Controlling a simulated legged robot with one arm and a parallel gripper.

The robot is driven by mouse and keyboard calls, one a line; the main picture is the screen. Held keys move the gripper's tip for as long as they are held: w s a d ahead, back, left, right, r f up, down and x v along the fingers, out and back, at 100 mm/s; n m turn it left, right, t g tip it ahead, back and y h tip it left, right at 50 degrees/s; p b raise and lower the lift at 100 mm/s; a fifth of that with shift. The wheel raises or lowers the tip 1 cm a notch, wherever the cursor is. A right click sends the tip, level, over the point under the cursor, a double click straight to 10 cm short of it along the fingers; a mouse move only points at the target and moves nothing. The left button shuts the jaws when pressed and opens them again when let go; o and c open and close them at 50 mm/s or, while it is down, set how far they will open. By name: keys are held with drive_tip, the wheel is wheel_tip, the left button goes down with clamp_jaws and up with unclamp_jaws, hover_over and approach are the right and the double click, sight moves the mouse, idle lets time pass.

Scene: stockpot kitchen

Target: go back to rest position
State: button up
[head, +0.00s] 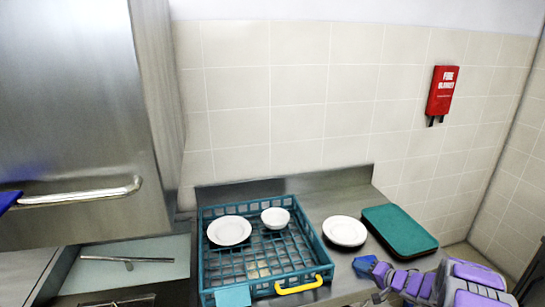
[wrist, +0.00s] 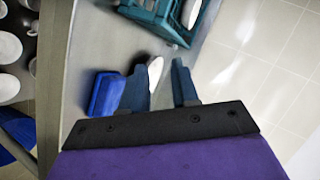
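My gripper (head: 366,266) is at the lower right of the head view, in front of the counter, with my purple arm behind it.
A teal crate (head: 207,271) with a yellow handle holds a white plate (head: 229,230) and a white bowl (head: 275,217). A green tray (head: 400,230) lies on the right. A blue object (wrist: 105,94) is left of the fingers. A red fire blanket (head: 442,91) hangs on the wall.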

drive_tip(key=w+d+r+h, duration=0.1)
drive_tip(key=d+r+h, duration=0.4)
drive_tip(key=r+h, duration=0.5)
drive_tip(key=s+a+r+g+h+b, duration=0.2)
drive_tip(key=s+r+g, duration=0.1)
drive_tip(key=s+r, duration=0.7)
drive_tip(key=s+a+n+g+y, duration=0.1)
drive_tip(key=s+a, duration=0.6)
drive_tip(key=s, duration=0.7)
drive_tip(key=s+a+f+n+g+y, duration=0.1)
drive_tip(key=s+a+g, duration=0.4)
drive_tip(key=s, duration=0.9)
drive_tip(key=s+a+n+g+y, duration=0.2)
drive_tip(key=s+a, duration=0.7)
drive_tip(key=s, duration=0.5)
drive_tip(key=n+g+b, duration=0.1)
drive_tip(key=n, duration=0.1)
drive_tip(key=shift+s+a+f+n+g+y, duration=0.2)
drive_tip(key=shift+s+a+n+g+y, duration=0.1)
drive_tip(key=shift+g, duration=0.1)
